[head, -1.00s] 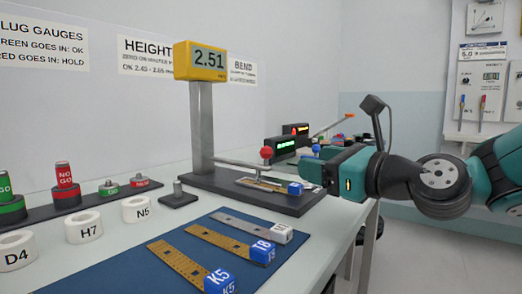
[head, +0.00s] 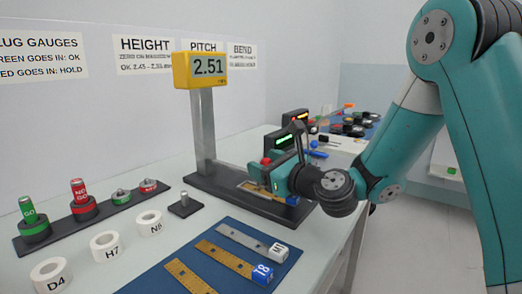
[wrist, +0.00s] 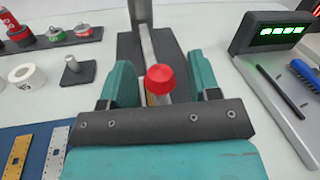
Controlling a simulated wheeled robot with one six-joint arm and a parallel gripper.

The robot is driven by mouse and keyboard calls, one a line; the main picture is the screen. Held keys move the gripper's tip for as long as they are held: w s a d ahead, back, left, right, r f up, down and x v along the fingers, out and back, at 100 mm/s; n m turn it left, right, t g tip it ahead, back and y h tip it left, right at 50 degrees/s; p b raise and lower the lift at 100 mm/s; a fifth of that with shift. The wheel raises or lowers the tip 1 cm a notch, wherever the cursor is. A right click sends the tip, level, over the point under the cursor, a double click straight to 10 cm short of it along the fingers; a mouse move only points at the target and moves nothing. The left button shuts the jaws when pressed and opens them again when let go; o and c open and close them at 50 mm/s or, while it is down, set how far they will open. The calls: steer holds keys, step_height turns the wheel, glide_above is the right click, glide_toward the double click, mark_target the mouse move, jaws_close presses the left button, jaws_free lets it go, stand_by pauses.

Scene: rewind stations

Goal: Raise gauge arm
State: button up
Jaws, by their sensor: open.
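The height gauge has a dark base (head: 218,187), a grey column (head: 204,130) and a yellow display (head: 201,69) reading 2.51. Its gauge arm (wrist: 148,50) runs from the column to a red knob (wrist: 160,79); the knob also shows in the head view (head: 266,161). My gripper (wrist: 161,72) is open, with one teal finger on each side of the knob. Gaps show between knob and fingers. A strip with a blue tag (head: 291,200) lies on the base, partly hidden behind my gripper.
A device with a green-lit display (wrist: 281,32) stands right of my gripper. A small peg on a dark block (head: 184,204) stands left of the base. Tagged strips lie on a blue mat (head: 222,278) in front. White rings and plug gauges stand at the left.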

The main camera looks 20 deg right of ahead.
steer(key=shift+x, duration=0.95)
steer(key=shift+c, duration=0.4)
steer(key=shift+r+p, duration=0.1)
steer(key=shift+p, duration=0.2)
jaws_close()
